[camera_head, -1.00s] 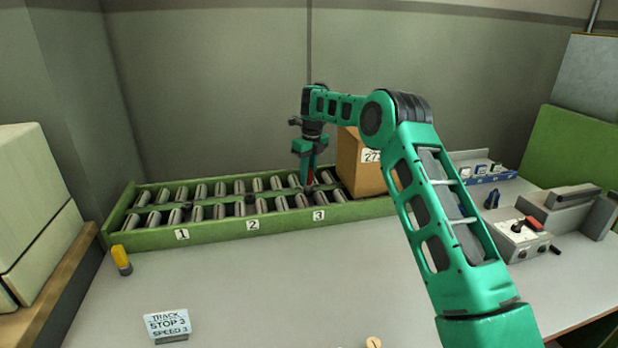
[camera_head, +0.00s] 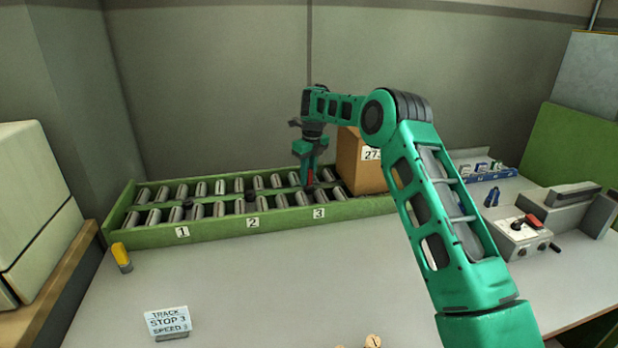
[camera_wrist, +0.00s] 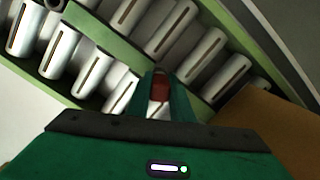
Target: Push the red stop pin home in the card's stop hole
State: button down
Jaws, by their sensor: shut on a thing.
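The card (camera_head: 168,322) stands at the front left of the table and reads TRACK, STOP 3, SPEED 3. The green roller track (camera_head: 150,238) carries number labels 1, 2 and 3 on its front side. My gripper (camera_head: 308,182) points down over the track's middle rail, just above label 3 (camera_head: 319,214). It is shut on the red stop pin (camera_head: 310,176), which also shows between the fingers in the wrist view (camera_wrist: 160,83). The pin's lower end and the stop hole under it are hidden, so I cannot tell how deep the pin sits.
A cardboard box (camera_head: 362,165) stands on the track close right of my gripper. Dark round fittings (camera_head: 249,196) sit on the middle rail by labels 1 and 2. A control box (camera_head: 520,236) with a red lever is at the right. The table front is largely clear.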

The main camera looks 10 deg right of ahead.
jog(key=shift+f, duration=0.2)
jog(key=c, duration=1.5)
grip_release()
jog(key=r, duration=0.7)
jog(key=s+r, duration=0.1)
jog(key=r, duration=0.2)
jog(key=shift+d+r, duration=0.3)
